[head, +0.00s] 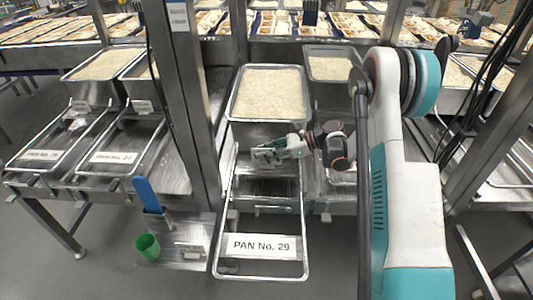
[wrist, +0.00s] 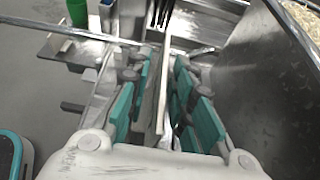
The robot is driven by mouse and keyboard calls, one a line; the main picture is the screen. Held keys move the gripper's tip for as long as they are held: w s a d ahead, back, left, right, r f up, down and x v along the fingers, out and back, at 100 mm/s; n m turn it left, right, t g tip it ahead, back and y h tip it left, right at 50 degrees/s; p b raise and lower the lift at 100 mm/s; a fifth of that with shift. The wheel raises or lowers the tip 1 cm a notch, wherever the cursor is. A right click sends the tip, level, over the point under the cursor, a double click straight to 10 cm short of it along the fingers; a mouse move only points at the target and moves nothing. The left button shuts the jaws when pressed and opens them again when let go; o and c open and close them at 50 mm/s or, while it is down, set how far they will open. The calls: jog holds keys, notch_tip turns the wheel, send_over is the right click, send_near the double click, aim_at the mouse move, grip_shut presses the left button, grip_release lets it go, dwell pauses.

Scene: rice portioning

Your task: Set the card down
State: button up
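A white card printed "PAN No. 29" (head: 263,245) lies at the front end of the metal frame (head: 305,235) in the head view, apart from my gripper. My gripper (head: 266,152) is higher up over the back part of the frame, just in front of the rice pan, with its fingers toward the left. In the wrist view my gripper (wrist: 162,75) has a narrow gap between its teal-padded fingers. A thin pale strip (wrist: 161,95) shows edge-on in that gap. I cannot tell if it is a held card or whether the pads touch it.
A rice pan (head: 270,94) stands behind my gripper. A metal post (head: 185,100) rises to the left. A blue-handled tool (head: 148,195) and a green cup (head: 147,247) are on a low shelf (head: 175,262) at left. Labelled frames (head: 118,158) lie farther left.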

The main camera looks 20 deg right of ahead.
jog(key=shift+r, duration=0.15)
jog(key=shift+s+d+r, duration=0.1)
jog(key=shift+d+r, duration=0.05)
jog(key=shift+d, duration=0.15)
jog(key=p+v, duration=0.4)
jog(key=v, duration=0.7)
jog(key=shift+d, duration=0.2)
jog(key=shift+c, duration=0.6)
